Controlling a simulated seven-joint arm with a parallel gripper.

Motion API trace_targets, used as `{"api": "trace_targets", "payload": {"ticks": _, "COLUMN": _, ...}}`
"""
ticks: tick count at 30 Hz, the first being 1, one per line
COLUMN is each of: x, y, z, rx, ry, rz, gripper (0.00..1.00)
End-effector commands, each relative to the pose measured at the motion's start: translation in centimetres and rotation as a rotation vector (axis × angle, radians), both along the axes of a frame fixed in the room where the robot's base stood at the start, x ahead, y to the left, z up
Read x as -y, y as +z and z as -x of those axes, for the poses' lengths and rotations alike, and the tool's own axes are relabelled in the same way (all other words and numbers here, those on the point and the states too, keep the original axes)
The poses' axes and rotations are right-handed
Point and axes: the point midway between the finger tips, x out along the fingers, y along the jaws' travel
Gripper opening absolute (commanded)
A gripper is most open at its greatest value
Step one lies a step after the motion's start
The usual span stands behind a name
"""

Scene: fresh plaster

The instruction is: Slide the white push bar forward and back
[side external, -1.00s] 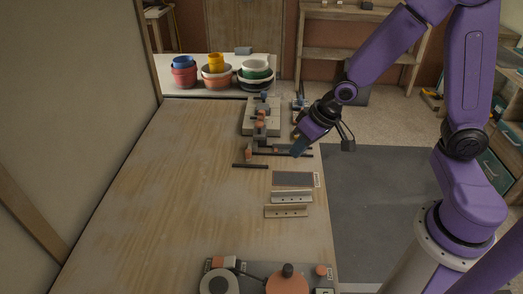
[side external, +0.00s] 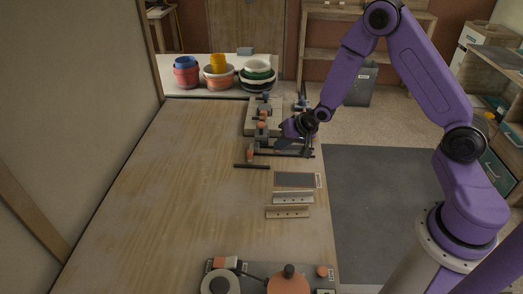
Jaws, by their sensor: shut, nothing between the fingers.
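My gripper (side external: 280,143) is shut with nothing in it. It points down and left, low beside the dark rail fixture (side external: 285,152) at the right side of the wooden table. I cannot tell whether its tips touch the fixture. The fixture has dark rails and orange and grey parts, partly hidden by the gripper. No part of it clearly shows as a white push bar. Two pale strips with holes, an upper one (side external: 292,197) and a lower one (side external: 288,212), lie nearer the camera, apart from the gripper.
A grey block assembly (side external: 257,113) stands behind the gripper. A short black bar (side external: 252,166) and a grey plate (side external: 293,179) lie in front. Stacked bowls (side external: 256,71) stand at the back. A board with round parts (side external: 288,283) is at the front. The table's left side (side external: 150,190) is clear.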

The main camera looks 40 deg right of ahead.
Motion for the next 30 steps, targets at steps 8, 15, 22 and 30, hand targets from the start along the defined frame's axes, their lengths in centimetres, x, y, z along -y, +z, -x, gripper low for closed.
{"api": "trace_targets", "payload": {"ticks": 8, "x": -0.8, "y": -3.4, "z": -2.3, "rx": 0.0, "ry": 0.002, "rz": 0.001, "gripper": 0.0}}
{"api": "trace_targets", "payload": {"ticks": 15, "x": -3.3, "y": -3.5, "z": -4.1, "rx": 0.002, "ry": 0.004, "rz": 0.001, "gripper": 0.0}}
{"api": "trace_targets", "payload": {"ticks": 22, "x": -4.2, "y": -3.5, "z": -4.7, "rx": 0.0, "ry": 0.002, "rz": 0.0, "gripper": 0.0}}
{"api": "trace_targets", "payload": {"ticks": 30, "x": -4.2, "y": -3.5, "z": -4.7, "rx": 0.0, "ry": 0.002, "rz": 0.0, "gripper": 0.0}}
